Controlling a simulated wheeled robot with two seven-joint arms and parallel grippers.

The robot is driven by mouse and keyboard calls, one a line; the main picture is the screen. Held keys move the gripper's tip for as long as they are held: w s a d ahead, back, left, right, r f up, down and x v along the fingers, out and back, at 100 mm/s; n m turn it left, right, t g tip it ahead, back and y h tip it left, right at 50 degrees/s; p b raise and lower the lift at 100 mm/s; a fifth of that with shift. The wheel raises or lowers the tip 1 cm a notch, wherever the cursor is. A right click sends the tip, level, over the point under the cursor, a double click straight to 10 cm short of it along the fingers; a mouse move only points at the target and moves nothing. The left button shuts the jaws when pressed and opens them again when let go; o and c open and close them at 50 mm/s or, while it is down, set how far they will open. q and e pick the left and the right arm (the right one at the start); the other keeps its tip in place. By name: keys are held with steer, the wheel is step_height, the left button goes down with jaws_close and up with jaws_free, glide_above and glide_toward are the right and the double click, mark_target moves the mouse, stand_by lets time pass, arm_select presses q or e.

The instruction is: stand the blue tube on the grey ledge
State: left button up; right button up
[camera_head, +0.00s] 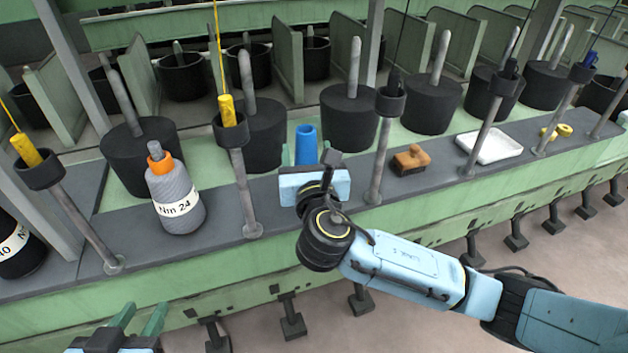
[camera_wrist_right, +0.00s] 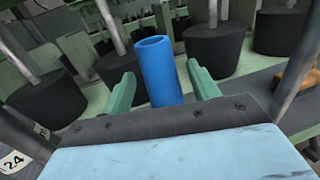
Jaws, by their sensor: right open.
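The blue tube (camera_head: 306,144) shows upright at the middle of the head view, its open end up. Its lower end is hidden there behind my right gripper, so I cannot tell whether it touches the grey ledge (camera_head: 440,163). In the right wrist view the tube (camera_wrist_right: 160,71) is between the two green fingers of my right gripper (camera_wrist_right: 158,86), with gaps on both sides. That gripper is open. My left gripper (camera_head: 138,319) is open and empty at the bottom left, in front of the machine.
A grey bobbin (camera_head: 177,198) labelled Nm 24 stands on the ledge to the left. Thin posts (camera_head: 240,190) rise from the ledge, and dark spindle pots (camera_head: 350,118) stand behind.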

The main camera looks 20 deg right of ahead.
steer(key=s, duration=0.1)
steer(key=s+p, duration=0.1)
steer(key=s, duration=0.2)
steer(key=shift+a, duration=0.35)
arm_select(q)
steer(key=s+a+f+g+y+p, duration=0.2)
steer(key=s+a+f+g, duration=0.3)
steer(key=s+f+g, duration=0.3)
steer(key=s+g, duration=0.1)
steer(key=s, duration=0.3)
steer(key=shift+a+f+n+y, duration=0.25)
steer(key=shift+f+n+y, duration=0.05)
steer(key=shift+f+y, duration=0.1)
arm_select(e)
steer(key=s+d+f+m+g+y, duration=0.1)
steer(key=s+d+f+m+g, duration=0.1)
steer(key=s+f+m+g, duration=0.2)
steer(key=s+d+f+m+g+y, duration=0.1)
steer(key=s+d+f+m+g, duration=0.2)
steer(key=s+m, duration=1)
steer(key=s+d+f+m+g+y, duration=0.1)
steer(key=s+d+f+m+g, duration=0.2)
steer(key=s+f+m+g, duration=0.4)
step_height(320, 180, down, 4)
steer(key=s+m, duration=0.2)
steer(key=m, duration=0.6)
steer(key=shift+s+d+r, duration=0.15)
steer(key=shift+s+d, duration=0.05)
steer(key=shift+s, duration=0.05)
